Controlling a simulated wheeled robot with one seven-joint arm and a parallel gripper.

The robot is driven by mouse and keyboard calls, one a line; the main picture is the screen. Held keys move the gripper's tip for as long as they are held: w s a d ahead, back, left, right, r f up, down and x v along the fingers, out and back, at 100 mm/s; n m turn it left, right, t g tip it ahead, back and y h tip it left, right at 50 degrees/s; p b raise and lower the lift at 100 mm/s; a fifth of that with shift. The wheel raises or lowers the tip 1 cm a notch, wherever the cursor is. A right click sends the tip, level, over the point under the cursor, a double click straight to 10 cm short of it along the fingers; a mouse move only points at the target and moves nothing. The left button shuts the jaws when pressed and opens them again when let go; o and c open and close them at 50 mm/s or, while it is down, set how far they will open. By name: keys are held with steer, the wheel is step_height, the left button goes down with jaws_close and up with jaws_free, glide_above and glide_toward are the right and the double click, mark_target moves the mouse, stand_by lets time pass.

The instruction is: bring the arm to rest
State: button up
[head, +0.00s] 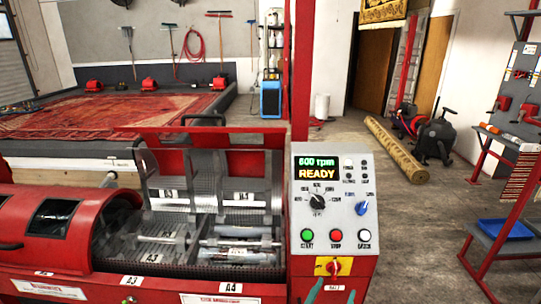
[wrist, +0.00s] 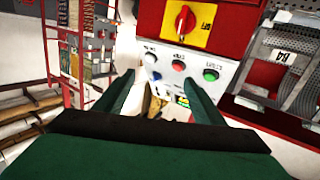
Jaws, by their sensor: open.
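My gripper (wrist: 163,92) is open and empty in the wrist view, its two green fingers apart. The control panel (head: 304,262) of the red machine lies beyond them, with green, red and pale buttons showing above the fingertips. In the head view only the tips of my gripper (head: 335,291) show at the bottom edge, in front of the panel's lower part, just below the yellow and red switch (head: 334,267). I cannot tell whether the fingers touch the machine. The panel's display (head: 317,169) reads "600 rpm READY". Most of my arm is out of view.
The red machine (head: 60,262) fills the lower left, with an open mesh section labelled A3 and A4. A rolled rug (head: 396,150) lies on the floor behind. Open floor (head: 415,225) lies between panel and rack.

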steer(key=s+a+f+n+y, duration=0.4)
steer(key=s+f, duration=0.2)
steer(key=s, duration=0.5)
steer(key=s+a+f+n+y, duration=0.4)
steer(key=s+a+f, duration=0.15)
steer(key=s, duration=0.45)
steer(key=s+a+m, duration=0.1)
steer(key=s+a, duration=0.2)
steer(key=s, duration=0.5)
steer(key=s+a+r+m, duration=0.1)
steer(key=s+a, duration=0.3)
steer(key=s, duration=0.5)
steer(key=shift+a+r+m+t, duration=0.3)
steer(key=shift+m, duration=0.1)
